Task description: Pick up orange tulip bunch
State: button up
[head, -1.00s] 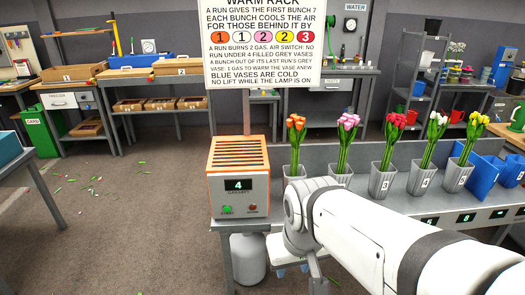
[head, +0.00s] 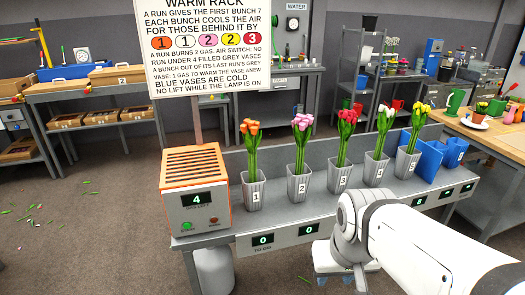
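The orange tulip bunch (head: 251,145) stands upright in grey vase 1 (head: 254,192), the leftmost vase on the grey rack bench (head: 226,236). Its green stems rise above the vase rim. My white arm (head: 420,240) reaches in from the lower right, in front of the bench. Its near joint hides part of the bench front. My gripper's fingers cannot be made out, and no tulip bunch is seen held.
Pink (head: 302,124), red (head: 346,120), white (head: 385,118) and yellow (head: 420,113) bunches stand in grey vases to the right. Blue vases (head: 453,153) stand beyond. An orange-topped heater (head: 196,190) showing 4 stands left of vase 1. A sign (head: 208,45) rises behind it.

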aim_at(250, 129)
jog(key=i, duration=1)
jog(key=z, duration=0.05)
